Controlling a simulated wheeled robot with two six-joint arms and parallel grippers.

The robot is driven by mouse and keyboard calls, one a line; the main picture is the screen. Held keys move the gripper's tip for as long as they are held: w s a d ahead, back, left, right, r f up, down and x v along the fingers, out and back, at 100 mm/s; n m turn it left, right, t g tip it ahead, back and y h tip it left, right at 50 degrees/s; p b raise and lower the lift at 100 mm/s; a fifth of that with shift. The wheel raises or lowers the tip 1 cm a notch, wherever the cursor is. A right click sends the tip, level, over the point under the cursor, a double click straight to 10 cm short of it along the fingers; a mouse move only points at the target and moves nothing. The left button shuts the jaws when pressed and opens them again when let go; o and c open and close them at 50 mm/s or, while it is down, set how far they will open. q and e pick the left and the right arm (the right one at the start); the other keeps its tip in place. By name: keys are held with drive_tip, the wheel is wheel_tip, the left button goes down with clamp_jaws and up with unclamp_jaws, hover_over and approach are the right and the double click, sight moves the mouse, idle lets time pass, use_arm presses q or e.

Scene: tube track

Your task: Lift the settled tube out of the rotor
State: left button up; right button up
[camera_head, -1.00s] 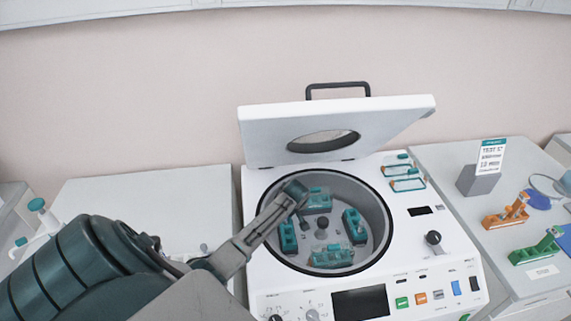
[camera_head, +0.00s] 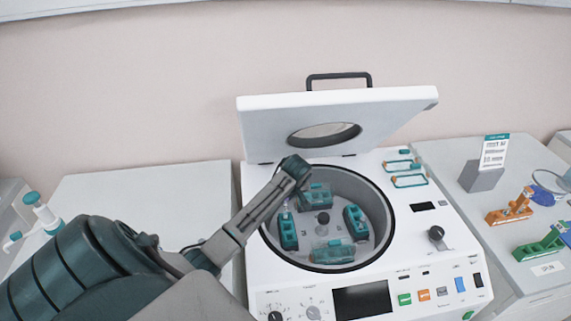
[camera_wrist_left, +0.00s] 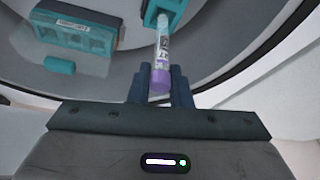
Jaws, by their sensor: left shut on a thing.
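A clear tube with a purple cap and a printed label (camera_wrist_left: 162,50) shows in the left wrist view. My left gripper (camera_wrist_left: 160,85) is shut on it near the cap. The tube's far end overlaps a teal bucket (camera_wrist_left: 152,14); I cannot tell whether its tip is still inside. In the head view my left gripper (camera_head: 296,178) is over the left rear part of the open centrifuge bowl. The rotor has several teal buckets around a dark hub (camera_head: 323,217), including a left bucket (camera_head: 288,232). My right gripper is not in view.
The centrifuge lid (camera_head: 335,118) stands open behind the bowl. The bowl's dark rim (camera_head: 391,232) surrounds the rotor. Orange (camera_head: 509,213) and green (camera_head: 541,247) racks stand on the right bench. The left bench top (camera_head: 130,195) is mostly clear.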

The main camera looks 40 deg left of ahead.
use_arm(q)
wheel_tip(320, 180, up, 5)
drive_tip(key=shift+w+r+b, duration=0.1)
drive_tip(key=shift+w+b, duration=0.05)
drive_tip(key=shift+b, duration=0.85)
drive_tip(key=w+d+b, duration=0.7)
drive_tip(key=w+d, duration=0.4)
drive_tip(key=w, duration=0.2)
drive_tip(key=shift+w+d, duration=0.15)
drive_tip(key=shift+w, duration=0.25)
wheel_tip(320, 180, up, 4)
drive_tip(key=p, duration=0.4)
drive_tip(key=shift+p, duration=0.3)
